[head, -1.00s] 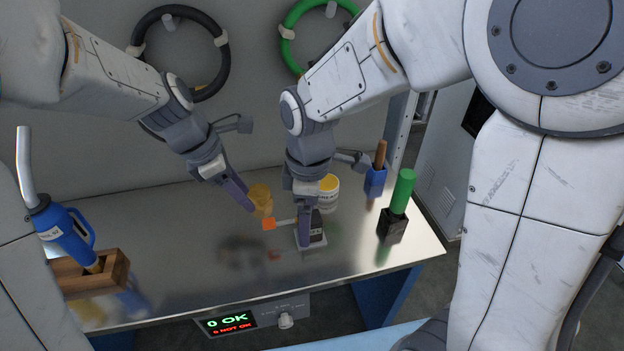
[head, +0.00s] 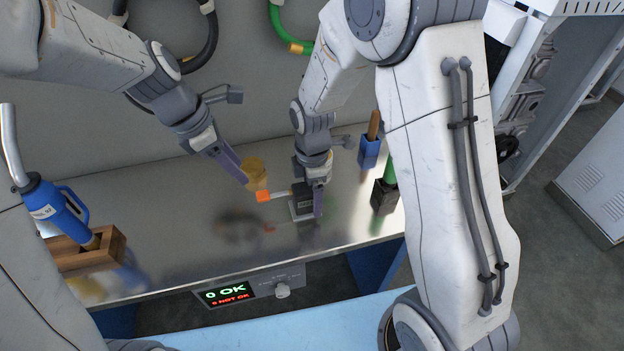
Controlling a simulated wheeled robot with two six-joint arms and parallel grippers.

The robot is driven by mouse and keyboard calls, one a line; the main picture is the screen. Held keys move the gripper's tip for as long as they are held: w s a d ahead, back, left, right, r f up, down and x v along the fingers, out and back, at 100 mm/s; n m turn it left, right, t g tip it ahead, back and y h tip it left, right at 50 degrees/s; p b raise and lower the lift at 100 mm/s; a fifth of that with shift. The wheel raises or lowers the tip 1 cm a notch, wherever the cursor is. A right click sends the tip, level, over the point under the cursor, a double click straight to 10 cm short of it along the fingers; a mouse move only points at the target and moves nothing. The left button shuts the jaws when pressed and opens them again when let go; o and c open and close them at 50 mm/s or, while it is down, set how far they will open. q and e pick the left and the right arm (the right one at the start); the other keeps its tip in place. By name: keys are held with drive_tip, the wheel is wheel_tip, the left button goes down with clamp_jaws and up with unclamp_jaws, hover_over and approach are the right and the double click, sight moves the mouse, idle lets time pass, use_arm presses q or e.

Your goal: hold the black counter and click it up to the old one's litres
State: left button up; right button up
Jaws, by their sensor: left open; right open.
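A small black counter (head: 301,197) stands on a pale base on the metal bench. A lever with an orange end (head: 263,196) sticks out from its left side. My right gripper (head: 314,203) is open at the counter, with one purple finger in front of its right side; the other finger is mostly hidden. I cannot tell whether it touches the counter. My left gripper (head: 246,181) is open to the left of the counter, above the orange end, beside an amber object (head: 256,167) that it partly covers. The counter's reading is too small to make out.
A blue jug (head: 64,214) with a metal spout stands in a wooden box (head: 92,254) at left. A blue holder (head: 369,152) and a black block with a green handle (head: 384,196) are at right. A display (head: 229,293) reads "0 OK". The bench front is clear.

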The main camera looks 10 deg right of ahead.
drive_tip(key=shift+f, duration=0.9)
clamp_jaws()
use_arm(q)
clamp_jaws()
idle(1.9)
